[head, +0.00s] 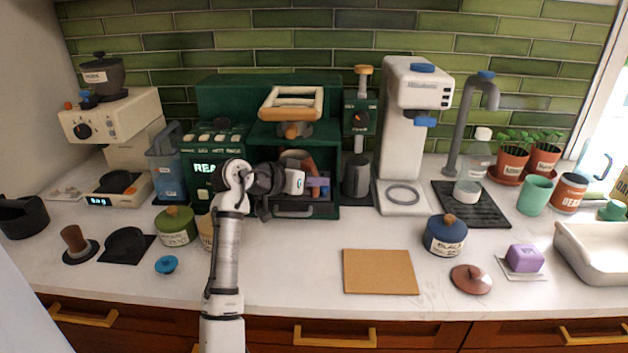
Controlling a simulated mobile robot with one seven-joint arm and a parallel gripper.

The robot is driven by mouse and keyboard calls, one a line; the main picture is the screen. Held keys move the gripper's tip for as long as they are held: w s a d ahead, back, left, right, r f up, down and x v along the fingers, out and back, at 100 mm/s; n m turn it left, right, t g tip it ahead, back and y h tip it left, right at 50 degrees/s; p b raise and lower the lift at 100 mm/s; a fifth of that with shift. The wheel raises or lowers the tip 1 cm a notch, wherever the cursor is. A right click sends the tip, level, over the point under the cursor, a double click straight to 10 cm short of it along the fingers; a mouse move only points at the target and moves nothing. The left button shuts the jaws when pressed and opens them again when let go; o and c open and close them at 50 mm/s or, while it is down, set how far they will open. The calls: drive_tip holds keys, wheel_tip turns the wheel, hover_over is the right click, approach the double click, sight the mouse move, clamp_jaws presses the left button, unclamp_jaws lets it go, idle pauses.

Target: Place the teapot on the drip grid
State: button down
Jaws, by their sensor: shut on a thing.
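A reddish-brown vessel, seemingly the teapot (309,164), is inside the open front of the green machine (225,95). Only its upper part and one side show; my arm and gripper hide the rest. My gripper (316,183) reaches into this opening from the left and is shut at the vessel's near side; the exact grip is hidden. The drip grid (492,214) is a dark ridged mat on the counter at the right, below a grey tap (466,110). A clear glass piece (467,193) stands on the grid, and its front part is bare.
A white coffee machine (398,150) and a grey grinder jug (356,177) stand between the green machine and the grid. A blue lidded pot (445,238) stands in front of the grid. A cork mat (380,272) lies empty. Potted plants (511,163) stand behind right.

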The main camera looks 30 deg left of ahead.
drive_tip(key=shift+f, duration=0.3)
idle(0.4)
drive_tip(key=c, duration=1.2)
unclamp_jaws()
drive_tip(key=shift+f, duration=0.1)
drive_tip(key=b+v, duration=0.4)
drive_tip(key=v, duration=1)
